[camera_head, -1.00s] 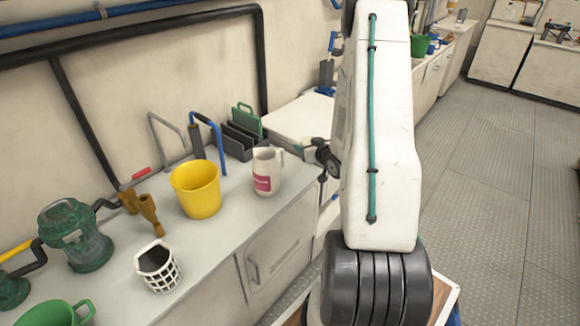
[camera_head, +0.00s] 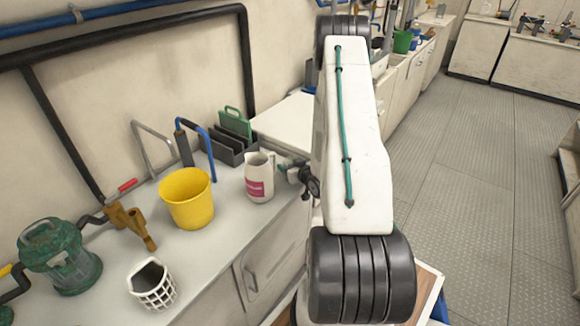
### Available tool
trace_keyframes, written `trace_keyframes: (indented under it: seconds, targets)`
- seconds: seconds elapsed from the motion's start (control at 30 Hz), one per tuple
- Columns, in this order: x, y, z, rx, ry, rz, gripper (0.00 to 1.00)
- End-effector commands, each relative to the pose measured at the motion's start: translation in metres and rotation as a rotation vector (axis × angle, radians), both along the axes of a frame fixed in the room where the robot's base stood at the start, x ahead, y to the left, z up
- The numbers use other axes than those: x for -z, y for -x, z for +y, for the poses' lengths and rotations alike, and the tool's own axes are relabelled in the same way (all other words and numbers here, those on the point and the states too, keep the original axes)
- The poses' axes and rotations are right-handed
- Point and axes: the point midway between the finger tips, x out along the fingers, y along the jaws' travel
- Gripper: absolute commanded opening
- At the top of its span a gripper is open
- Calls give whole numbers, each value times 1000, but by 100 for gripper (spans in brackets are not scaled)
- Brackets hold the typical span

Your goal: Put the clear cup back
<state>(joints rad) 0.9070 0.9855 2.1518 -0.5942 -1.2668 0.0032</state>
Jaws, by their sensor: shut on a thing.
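My gripper (camera_head: 294,174) shows only in part beside my arm, just right of the white jug with a pink label (camera_head: 259,178). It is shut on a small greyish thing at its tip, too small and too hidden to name. I cannot make out a clear cup for certain anywhere in view. The gripper is close to the jug's handle side; whether they touch I cannot tell.
The grey counter (camera_head: 215,235) also holds a yellow bucket (camera_head: 187,200), a white lattice basket (camera_head: 153,286), a green lantern-like device (camera_head: 62,258), brass fittings (camera_head: 131,224) and a dark rack (camera_head: 230,146). The floor (camera_head: 460,200) at right is clear.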

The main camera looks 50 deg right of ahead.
Motion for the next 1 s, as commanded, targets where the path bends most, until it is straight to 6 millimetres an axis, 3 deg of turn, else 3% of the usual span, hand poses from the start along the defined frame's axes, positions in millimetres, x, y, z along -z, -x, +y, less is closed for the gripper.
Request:
trace_keyframes:
  seconds: [0.4,0.43,0.5,0.87,1.0]
  targets:
    - [6,0,0,0,1,0,28]
    - [7,0,0,0,1,0,55]
    - [6,0,0,0,1,-1,75]
    - [1,-1,0,-1,2,-1,75]
    - [-3,18,5,3,1,0,75]
